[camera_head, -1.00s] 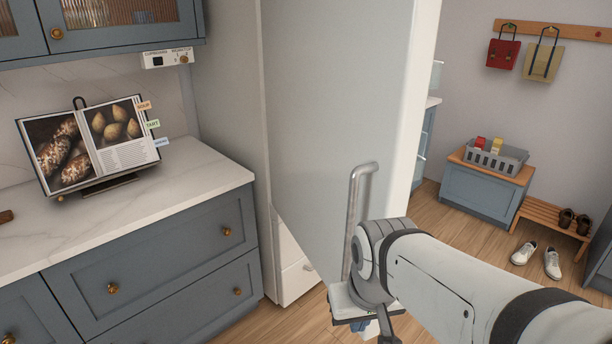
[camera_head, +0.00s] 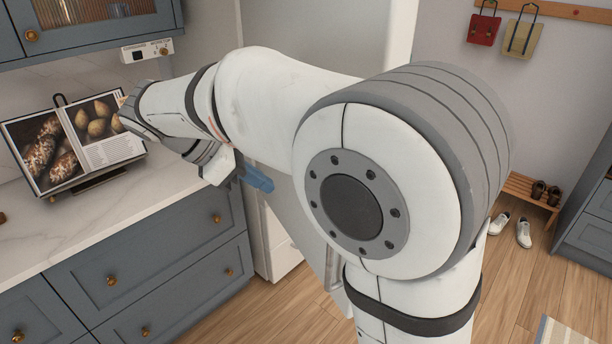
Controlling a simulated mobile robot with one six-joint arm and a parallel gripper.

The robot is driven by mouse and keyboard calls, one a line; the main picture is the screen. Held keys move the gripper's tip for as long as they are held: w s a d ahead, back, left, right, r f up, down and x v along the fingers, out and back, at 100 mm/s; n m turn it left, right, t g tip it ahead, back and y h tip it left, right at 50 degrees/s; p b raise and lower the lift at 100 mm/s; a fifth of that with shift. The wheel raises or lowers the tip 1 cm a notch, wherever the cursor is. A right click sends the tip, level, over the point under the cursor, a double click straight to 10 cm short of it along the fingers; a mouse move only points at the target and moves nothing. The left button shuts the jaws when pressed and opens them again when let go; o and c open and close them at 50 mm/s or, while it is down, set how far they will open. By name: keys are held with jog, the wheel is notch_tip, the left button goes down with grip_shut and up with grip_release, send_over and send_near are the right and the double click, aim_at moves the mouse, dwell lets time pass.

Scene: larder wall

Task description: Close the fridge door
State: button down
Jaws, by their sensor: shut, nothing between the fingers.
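The fridge door (camera_head: 330,35) is a tall pale grey panel that stands open, swung out into the room, with a white right-hand edge (camera_head: 400,35). My arm crosses in front of it and hides most of its middle. Part of its metal handle (camera_head: 333,268) shows low down beside my arm. My gripper (camera_head: 258,179) is shut and empty, at the left of the door, with its blue fingertips pointing right. I cannot tell whether the fingertips touch the door.
A marble counter (camera_head: 170,195) with blue drawers stands at the left, close below my wrist. A cookbook on a stand (camera_head: 75,145) is on it, near my wrist. A wall cabinet (camera_head: 90,25) hangs above. Shoes (camera_head: 512,228) and a wooden bench (camera_head: 525,190) are at the right.

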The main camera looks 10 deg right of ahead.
jog(key=w+d+f+p, duration=0.1)
jog(key=d+f+p, duration=0.1)
jog(key=d+f, duration=0.4)
jog(key=shift+w+d+f, duration=0.15)
jog(key=shift+d+f, duration=0.1)
jog(key=shift+d, duration=2)
